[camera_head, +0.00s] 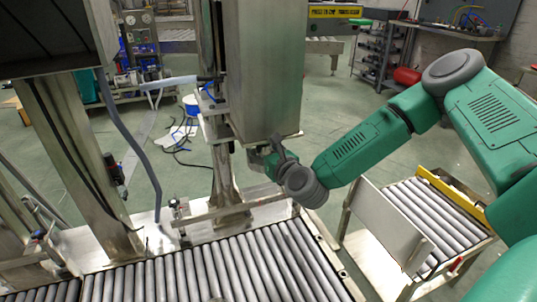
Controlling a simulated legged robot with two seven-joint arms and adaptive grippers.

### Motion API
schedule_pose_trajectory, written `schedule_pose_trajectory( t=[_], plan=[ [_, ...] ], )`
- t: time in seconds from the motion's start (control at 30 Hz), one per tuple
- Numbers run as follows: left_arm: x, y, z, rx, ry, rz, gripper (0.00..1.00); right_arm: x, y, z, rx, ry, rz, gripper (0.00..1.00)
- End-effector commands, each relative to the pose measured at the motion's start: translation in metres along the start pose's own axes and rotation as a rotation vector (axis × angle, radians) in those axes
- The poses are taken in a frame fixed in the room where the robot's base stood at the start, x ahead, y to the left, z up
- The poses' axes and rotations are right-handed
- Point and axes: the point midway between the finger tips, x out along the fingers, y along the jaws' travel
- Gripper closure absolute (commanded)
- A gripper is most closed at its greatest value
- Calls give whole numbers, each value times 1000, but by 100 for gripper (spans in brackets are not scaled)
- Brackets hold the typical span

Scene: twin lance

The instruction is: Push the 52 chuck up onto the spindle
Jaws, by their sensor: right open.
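My right gripper (268,157) is at the lower end of the tall steel housing (264,70), at the end of my green arm that comes in from the right. Its dark fingers are small and partly merged with the housing's bottom edge. The gripper is open. I cannot make out the 52 chuck or the spindle; the housing, the gripper and the small scale leave that area unclear. I see nothing held between the fingers. My left gripper is not in view.
A roller conveyor (215,268) runs along the bottom, below the gripper. A second roller section (435,215) with a yellow rail stands at the right. A steel post (80,165) and a grey hose (135,150) are at the left. Shelves (385,55) stand behind.

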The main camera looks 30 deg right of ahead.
Motion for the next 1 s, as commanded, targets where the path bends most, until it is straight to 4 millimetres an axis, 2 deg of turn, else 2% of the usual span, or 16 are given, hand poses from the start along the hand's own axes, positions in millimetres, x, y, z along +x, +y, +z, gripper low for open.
schedule_pose_trajectory(
  t=[0.17, 0.4, 0.6, 0.73, 0.93, 1.0],
  plan=[
    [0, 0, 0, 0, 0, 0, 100, -26, 0, 0, 3, 0, 1, 44],
    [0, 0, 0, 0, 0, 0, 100, -78, -1, -1, 3, 1, 0, 44],
    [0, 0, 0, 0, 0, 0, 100, -106, 0, 0, 2, -1, 0, 44],
    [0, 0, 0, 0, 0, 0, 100, -114, 0, 0, 2, -3, 0, 44],
    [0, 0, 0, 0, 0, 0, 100, -115, 0, 0, -2, -2, 1, 44],
    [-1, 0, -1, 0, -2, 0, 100, -116, 6, -4, -37, 14, 19, 44]
  ],
)
